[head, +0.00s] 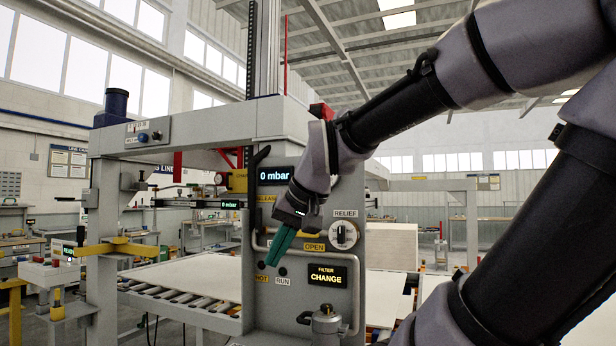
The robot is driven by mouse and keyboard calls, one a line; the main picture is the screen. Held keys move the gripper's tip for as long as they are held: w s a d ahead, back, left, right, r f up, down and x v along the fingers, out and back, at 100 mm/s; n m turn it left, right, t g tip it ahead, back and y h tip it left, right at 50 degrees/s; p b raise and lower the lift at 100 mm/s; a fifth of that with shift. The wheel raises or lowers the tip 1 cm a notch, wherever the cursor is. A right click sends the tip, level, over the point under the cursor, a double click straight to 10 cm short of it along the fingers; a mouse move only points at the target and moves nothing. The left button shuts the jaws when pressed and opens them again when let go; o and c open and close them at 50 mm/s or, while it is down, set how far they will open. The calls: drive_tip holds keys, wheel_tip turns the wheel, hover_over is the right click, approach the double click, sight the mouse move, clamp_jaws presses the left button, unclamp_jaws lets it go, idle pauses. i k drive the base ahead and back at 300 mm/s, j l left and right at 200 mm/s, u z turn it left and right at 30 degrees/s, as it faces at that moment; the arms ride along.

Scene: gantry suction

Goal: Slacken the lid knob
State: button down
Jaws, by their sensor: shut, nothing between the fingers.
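A grey filter canister (326,328) stands at the bottom of the front panel, with a small knob (326,308) on top of its lid. The lower part of the canister is cut off by the picture edge. My gripper (271,264) has teal fingers that are shut and empty. It points down and left in front of the panel, above and to the left of the lid knob and apart from it in the picture.
The grey panel (350,205) carries a RELIEF dial (344,235), a FILTER CHANGE display (326,276) and a bent pipe (356,300). A roller conveyor (185,298) with a pale sheet (190,272) lies left. A black lever (305,318) sits beside the canister.

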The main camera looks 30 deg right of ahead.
sight(325, 309)
drive_tip(key=i+l+z, duration=0.1)
drive_tip(key=i+z, duration=0.65)
drive_tip(key=k+l, duration=0.05)
drive_tip(key=k, duration=0.05)
